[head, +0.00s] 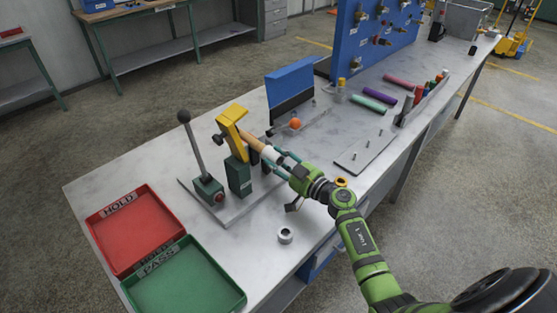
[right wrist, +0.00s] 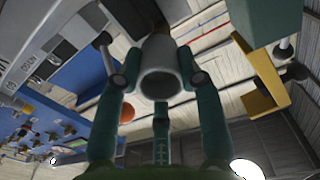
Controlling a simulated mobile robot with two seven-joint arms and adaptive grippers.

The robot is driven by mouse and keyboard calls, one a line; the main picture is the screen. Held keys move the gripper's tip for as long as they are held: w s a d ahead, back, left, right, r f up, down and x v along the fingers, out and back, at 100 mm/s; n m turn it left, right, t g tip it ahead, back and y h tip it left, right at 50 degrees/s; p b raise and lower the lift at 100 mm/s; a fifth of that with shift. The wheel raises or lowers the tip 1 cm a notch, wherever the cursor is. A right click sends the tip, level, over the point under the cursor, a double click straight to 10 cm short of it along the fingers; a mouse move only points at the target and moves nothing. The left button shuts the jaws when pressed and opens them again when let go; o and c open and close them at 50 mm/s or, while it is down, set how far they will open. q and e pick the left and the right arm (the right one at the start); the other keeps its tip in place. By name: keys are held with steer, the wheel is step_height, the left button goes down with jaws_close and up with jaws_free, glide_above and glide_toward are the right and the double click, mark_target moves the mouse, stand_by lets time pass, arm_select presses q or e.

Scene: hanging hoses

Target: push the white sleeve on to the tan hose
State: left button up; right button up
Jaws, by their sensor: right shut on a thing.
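The tan hose (head: 252,142) sticks out from a yellow clamp (head: 232,114) on a dark green post and slopes down to the right. The white sleeve (head: 267,153) is at its lower right end; it also shows in the right wrist view (right wrist: 160,70) with its open end facing the camera. My right gripper (head: 276,160) is shut on the sleeve, one finger on each side (right wrist: 160,68). The sleeve and hose look in line, but I cannot tell how far the sleeve covers the hose. My left gripper is not in view.
A lever stand (head: 208,188) is left of the clamp. A red tray (head: 131,268) and green tray (head: 236,296) lie at the front left. A white ring (head: 286,235) lies near the front edge. Coloured hoses (head: 378,95) and a blue panel (head: 375,35) are farther back.

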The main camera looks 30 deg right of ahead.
steer(key=shift+w+a+p, duration=0.2)
steer(key=shift+w+p, duration=0.1)
steer(key=shift+w, duration=0.35)
stand_by(0.4)
steer(key=shift+w+a+r+p, duration=0.1)
steer(key=shift+w+r+p, duration=0.15)
steer(key=shift+r, duration=0.3)
stand_by(0.6)
steer(key=o, duration=1.2)
steer(key=shift+w+a+f, duration=0.1)
steer(key=shift+w+f, duration=0.25)
steer(key=shift+s, duration=0.25)
steer(key=shift+s+f, duration=0.15)
steer(key=shift+s, duration=0.1)
steer(key=v, duration=1.1)
steer(key=shift+s+d, duration=0.15)
steer(key=shift+d, duration=0.15)
